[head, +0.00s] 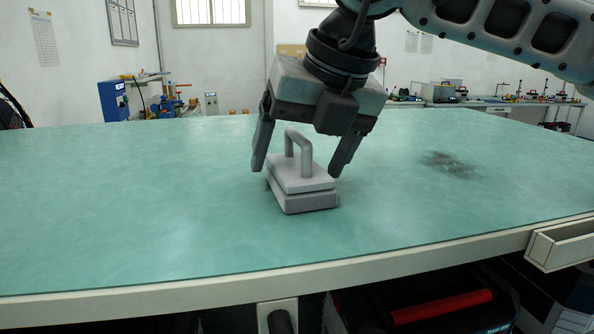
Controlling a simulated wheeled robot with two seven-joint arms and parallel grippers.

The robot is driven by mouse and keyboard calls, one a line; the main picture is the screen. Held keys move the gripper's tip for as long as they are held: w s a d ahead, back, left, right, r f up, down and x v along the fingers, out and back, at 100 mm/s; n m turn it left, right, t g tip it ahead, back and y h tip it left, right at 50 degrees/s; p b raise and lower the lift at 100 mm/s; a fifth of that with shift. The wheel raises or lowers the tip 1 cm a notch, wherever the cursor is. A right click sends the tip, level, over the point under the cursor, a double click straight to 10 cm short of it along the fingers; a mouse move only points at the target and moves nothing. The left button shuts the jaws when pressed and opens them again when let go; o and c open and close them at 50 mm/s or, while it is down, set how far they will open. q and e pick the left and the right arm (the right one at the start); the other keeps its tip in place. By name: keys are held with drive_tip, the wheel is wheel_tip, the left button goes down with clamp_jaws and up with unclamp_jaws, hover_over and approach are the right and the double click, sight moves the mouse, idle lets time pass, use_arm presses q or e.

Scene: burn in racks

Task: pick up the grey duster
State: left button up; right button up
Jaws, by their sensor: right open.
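The grey duster (308,197) lies flat on the green tabletop, near the middle of the head view. It is a light grey block with an arched handle on top. My right gripper (298,168) hangs over it, pointing down. Its fingers are spread wide, one to the left of the duster and one to the right of the handle. The fingers appear apart from the handle; exact contact and depth are hard to tell. My left gripper is not in view.
A dark smudge (450,164) marks the green table (130,215) to the right. The tabletop around the duster is otherwise clear. A drawer (562,243) stands out at the table's front right edge. Several benches with equipment stand far behind.

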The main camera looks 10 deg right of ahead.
drive_tip(key=c, duration=1.1)
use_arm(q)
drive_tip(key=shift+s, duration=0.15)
use_arm(e)
drive_tip(key=shift+r, duration=0.1)
drive_tip(key=shift+r+b, duration=0.3)
drive_tip(key=shift+r, duration=0.35)
drive_tip(key=s+r, duration=0.1)
drive_tip(key=r, duration=0.1)
drive_tip(key=s+r, duration=0.2)
drive_tip(key=s+a+r+b, duration=0.1)
drive_tip(key=r, duration=0.2)
drive_tip(key=shift+s, duration=0.25)
use_arm(q)
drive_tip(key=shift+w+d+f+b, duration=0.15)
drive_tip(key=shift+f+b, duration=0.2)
drive_tip(key=shift+b, duration=0.15)
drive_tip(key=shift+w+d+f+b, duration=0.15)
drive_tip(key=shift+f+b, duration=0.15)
drive_tip(key=shift+b, duration=0.15)
use_arm(e)
drive_tip(key=s+a+r, duration=0.1)
drive_tip(key=s+r, duration=0.3)
drive_tip(key=s, duration=0.5)
drive_tip(key=shift+s+a+r, duration=0.15)
drive_tip(key=shift+a+r, duration=0.15)
drive_tip(key=shift+a, duration=0.1)
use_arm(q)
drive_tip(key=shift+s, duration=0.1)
